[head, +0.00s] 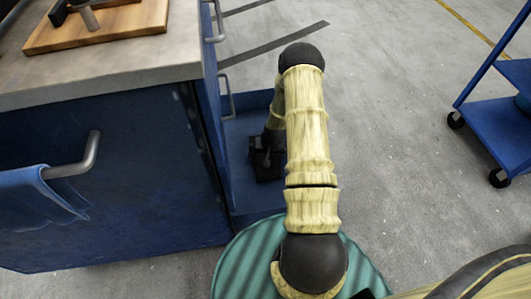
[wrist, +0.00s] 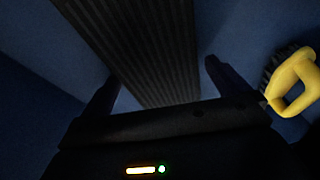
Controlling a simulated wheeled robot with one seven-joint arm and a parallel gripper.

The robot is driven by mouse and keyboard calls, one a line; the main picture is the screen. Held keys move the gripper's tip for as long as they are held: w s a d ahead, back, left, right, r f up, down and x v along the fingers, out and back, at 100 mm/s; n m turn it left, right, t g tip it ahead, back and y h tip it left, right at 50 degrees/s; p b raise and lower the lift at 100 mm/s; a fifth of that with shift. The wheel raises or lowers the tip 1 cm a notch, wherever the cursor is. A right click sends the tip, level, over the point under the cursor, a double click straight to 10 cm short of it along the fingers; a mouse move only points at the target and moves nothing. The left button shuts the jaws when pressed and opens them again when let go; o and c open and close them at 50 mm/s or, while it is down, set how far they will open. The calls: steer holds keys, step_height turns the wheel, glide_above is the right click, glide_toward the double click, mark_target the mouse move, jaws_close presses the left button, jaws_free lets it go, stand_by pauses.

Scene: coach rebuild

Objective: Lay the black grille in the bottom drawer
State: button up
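The bottom drawer (head: 243,133) stands pulled out of the blue cabinet, and my gripper (head: 267,172) is low inside it, partly hidden behind my arm. In the wrist view, the black grille (wrist: 150,45) is a long ribbed dark strip running from the top left down between the fingers of my gripper (wrist: 160,78). The fingers are spread wide, with a visible gap between the grille and the right finger. The grille seems to lie on the blue drawer floor (wrist: 235,45). Its near end is hidden behind the gripper body. I cannot make out the grille in the head view.
A yellow-handled brush (wrist: 295,80) with dark bristles lies right of the gripper in the wrist view. The cabinet's worktop (head: 110,65) carries a wooden board (head: 100,28). A blue cloth (head: 45,195) hangs on a rail. A blue cart (head: 495,125) stands at the right; floor between is clear.

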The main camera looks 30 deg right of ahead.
steer(key=shift+d+r, duration=0.1)
steer(key=shift+r, duration=0.05)
steer(key=p+v, duration=0.5)
steer(key=v, duration=0.8)
steer(key=shift+p, duration=0.35)
steer(key=shift+w+r, duration=0.1)
